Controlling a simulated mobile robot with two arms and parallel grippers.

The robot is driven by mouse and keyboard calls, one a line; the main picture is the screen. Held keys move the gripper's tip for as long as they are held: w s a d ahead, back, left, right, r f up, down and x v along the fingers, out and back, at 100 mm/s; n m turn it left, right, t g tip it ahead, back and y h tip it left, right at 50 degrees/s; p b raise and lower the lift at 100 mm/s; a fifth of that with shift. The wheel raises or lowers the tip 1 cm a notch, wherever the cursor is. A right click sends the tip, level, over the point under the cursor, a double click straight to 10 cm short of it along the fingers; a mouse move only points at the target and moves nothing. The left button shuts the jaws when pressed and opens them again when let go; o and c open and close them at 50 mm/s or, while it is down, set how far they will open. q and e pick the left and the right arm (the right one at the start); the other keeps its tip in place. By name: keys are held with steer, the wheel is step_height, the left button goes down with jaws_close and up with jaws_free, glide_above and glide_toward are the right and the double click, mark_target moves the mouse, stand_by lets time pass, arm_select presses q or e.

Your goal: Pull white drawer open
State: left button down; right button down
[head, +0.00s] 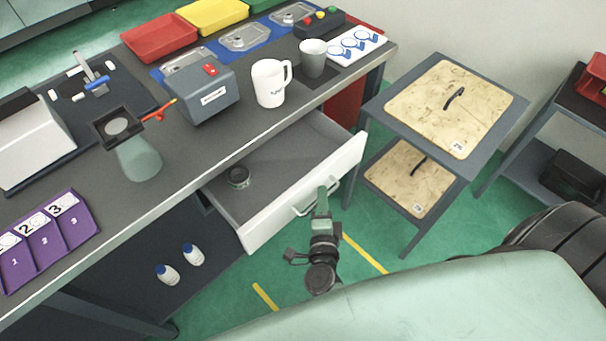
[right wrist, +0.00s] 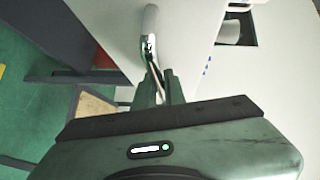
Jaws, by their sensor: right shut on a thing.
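The white drawer (head: 305,190) under the workbench stands open, with its grey inside showing. A small dark round tin (head: 238,177) lies in it. My right gripper (head: 321,194) is at the drawer front, shut on the metal bar handle (head: 300,212). In the right wrist view the handle (right wrist: 150,28) runs down between the fingers (right wrist: 158,78), in front of the white drawer front (right wrist: 188,45). The fingers hide part of the handle. My left gripper is not in view.
The bench top (head: 215,145) carries a white mug (head: 270,82), a grey cup (head: 312,58), a grey box (head: 200,92) and trays. A table with wooden panels (head: 450,105) stands close right of the drawer. Two white bottles (head: 167,274) stand below the bench. Green floor is clear in front.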

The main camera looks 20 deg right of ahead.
steer(key=s+d, duration=0.3)
steer(key=s, duration=0.5)
steer(key=shift+s+p, duration=0.25)
steer(key=shift+p, duration=0.2)
steer(key=shift+f, duration=0.1)
steer(key=c, duration=1.8)
jaws_free()
steer(key=b+v, duration=0.1)
steer(key=v, duration=0.6)
steer(key=shift+s+a, duration=0.15)
steer(key=shift+s, duration=0.2)
steer(key=shift+s, duration=0.1)
